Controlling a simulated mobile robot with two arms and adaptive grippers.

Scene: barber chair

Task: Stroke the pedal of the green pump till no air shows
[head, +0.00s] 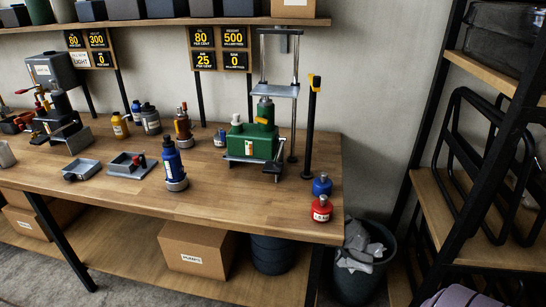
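The green pump (252,142) stands on the right part of the wooden workbench (110,165), under a grey press frame (275,90). A flat grey plate (246,160) juts out at its front foot; I cannot tell for sure that this is the pedal. On the board above, a black sign (203,61) seems to read air 25 percent, and the one beside it (234,61) seems to read ram 0 millimetres. Neither of my grippers is in view.
A tall black post (310,130) stands right of the pump. Blue (322,186) and red (321,209) bottles stand at the bench's right edge. A blue bottle (173,165) and grey trays (131,164) are left. A bin (360,270) and black rack (440,110) stand at right.

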